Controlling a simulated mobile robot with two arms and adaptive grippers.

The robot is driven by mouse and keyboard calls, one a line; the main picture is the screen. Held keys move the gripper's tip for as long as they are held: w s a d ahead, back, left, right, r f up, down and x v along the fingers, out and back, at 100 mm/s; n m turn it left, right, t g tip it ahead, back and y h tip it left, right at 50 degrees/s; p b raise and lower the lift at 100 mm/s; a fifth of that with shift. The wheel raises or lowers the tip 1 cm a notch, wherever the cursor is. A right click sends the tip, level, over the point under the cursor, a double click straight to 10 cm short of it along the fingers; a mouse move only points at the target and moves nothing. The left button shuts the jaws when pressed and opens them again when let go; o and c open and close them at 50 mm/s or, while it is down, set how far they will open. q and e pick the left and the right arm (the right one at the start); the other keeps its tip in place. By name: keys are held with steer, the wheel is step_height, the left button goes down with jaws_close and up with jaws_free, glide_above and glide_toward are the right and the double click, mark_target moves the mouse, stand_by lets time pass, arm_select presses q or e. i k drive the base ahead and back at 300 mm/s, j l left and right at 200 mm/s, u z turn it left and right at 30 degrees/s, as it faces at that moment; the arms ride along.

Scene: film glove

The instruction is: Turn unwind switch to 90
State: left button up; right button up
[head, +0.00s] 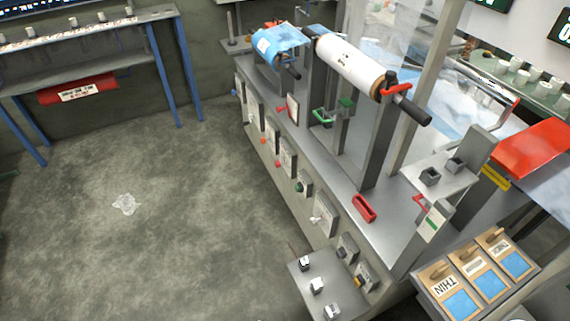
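A grey film machine (345,170) runs from the upper middle to the lower right. Its front face carries a row of several control boxes. Two darker boxes (346,247) sit nearer the front end. The labels are too small to read, so I cannot tell which is the unwind switch or its angle. Neither of my grippers is in view.
A white film roll (348,66) and a blue roll (278,42) sit on top of the machine. A small shelf (295,280) with several little blocks juts out at its near end.

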mark_target(277, 163)
steer(key=i+j+z, duration=0.4)
steer(key=i+j, duration=0.2)
steer(key=j, duration=0.2)
steer(key=i+j+z, duration=0.2)
steer(key=j, duration=0.25)
steer(key=i, duration=0.05)
